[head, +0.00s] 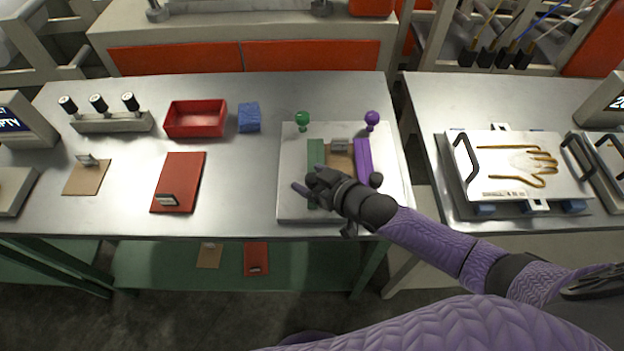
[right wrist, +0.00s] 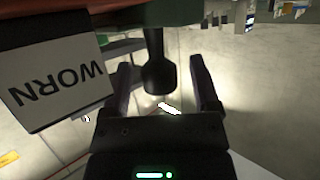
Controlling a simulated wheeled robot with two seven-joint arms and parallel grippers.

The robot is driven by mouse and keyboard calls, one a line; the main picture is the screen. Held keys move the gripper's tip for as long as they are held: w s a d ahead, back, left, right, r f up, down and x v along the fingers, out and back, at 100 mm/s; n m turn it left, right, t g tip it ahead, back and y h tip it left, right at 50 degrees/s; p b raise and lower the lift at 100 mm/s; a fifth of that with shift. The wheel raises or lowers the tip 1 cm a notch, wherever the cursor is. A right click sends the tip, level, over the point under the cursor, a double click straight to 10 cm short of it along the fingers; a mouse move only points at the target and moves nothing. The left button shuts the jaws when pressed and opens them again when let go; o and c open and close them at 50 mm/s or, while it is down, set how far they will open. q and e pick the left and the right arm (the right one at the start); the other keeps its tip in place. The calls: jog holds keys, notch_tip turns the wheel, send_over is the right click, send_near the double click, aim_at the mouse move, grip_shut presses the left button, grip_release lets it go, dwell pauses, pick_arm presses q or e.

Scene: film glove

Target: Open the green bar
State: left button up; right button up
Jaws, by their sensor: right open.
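The green bar (head: 316,154) lies on the left of a pale metal plate (head: 292,205) on the central bench. A purple bar (head: 363,157) lies on the right, with a brown card (head: 340,159) between the bars. My right gripper (head: 303,186) is at the near end of the green bar and hides that end. In the right wrist view its fingers (right wrist: 163,82) are apart, with a dark knob (right wrist: 157,68) between them. I cannot tell whether they touch it. A tag reading WORN (right wrist: 60,80) is beside the fingers. My left gripper is out of view.
A green knob (head: 303,119) and a purple knob (head: 371,119) stand behind the bars. A red tray (head: 196,118), blue block (head: 249,117) and red board (head: 180,180) are to the left. A glove-outline plate (head: 515,185) is on the right bench. Bare bench lies left of the plate.

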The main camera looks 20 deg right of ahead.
grip_shut()
dwell(0.3)
dwell(1.1)
